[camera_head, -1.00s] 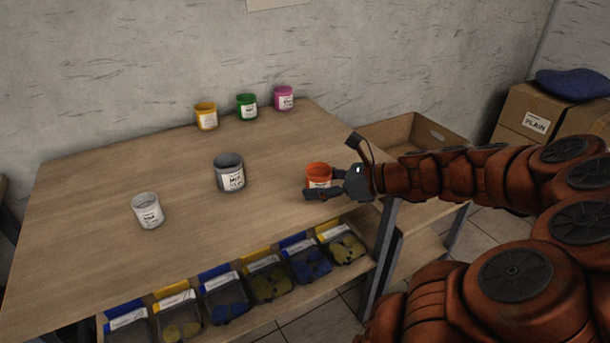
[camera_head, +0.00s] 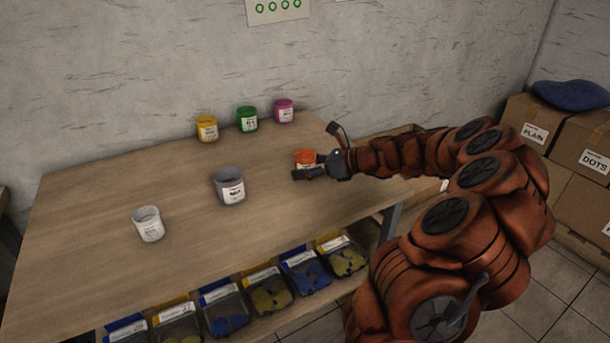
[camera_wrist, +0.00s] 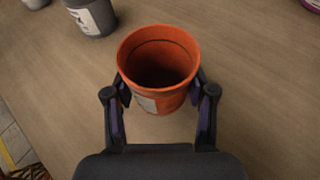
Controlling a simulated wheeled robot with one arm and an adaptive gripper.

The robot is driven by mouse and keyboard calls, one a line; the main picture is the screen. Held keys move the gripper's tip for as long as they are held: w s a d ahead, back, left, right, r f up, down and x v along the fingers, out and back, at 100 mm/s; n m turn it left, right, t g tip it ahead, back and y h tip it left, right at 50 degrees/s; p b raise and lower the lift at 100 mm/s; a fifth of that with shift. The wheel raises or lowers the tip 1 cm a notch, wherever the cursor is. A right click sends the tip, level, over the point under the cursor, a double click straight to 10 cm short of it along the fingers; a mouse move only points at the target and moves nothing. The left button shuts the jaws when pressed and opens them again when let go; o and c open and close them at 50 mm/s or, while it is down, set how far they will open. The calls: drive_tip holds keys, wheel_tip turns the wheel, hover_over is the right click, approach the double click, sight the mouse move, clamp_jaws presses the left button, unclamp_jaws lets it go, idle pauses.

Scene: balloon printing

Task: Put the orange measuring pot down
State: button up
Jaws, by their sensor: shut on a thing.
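The orange measuring pot (camera_head: 304,157) is at the right part of the wooden table (camera_head: 120,200) in the head view. In the wrist view the pot (camera_wrist: 158,62) is upright and looks empty, with a white label partly hidden on its near side. My gripper (camera_wrist: 160,92) has one finger on each side of the pot and is shut on it. In the head view my gripper (camera_head: 312,166) reaches in from the right. I cannot tell whether the pot's base touches the table top.
A grey pot (camera_head: 229,187) stands left of the orange one, and a white pot (camera_head: 149,224) further left. Yellow (camera_head: 207,129), green (camera_head: 247,119) and pink (camera_head: 284,111) pots line the back edge. Bins (camera_head: 265,290) sit under the front edge. The table around the orange pot is clear.

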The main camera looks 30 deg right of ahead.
sight(305, 183)
drive_tip(key=shift+w+d+f, duration=0.2)
drive_tip(key=shift+w+d, duration=0.1)
drive_tip(key=shift+w, duration=0.35)
drive_tip(key=shift+f, duration=1.6)
drive_tip(key=shift+f, duration=0.1)
drive_tip(key=o, duration=1.2)
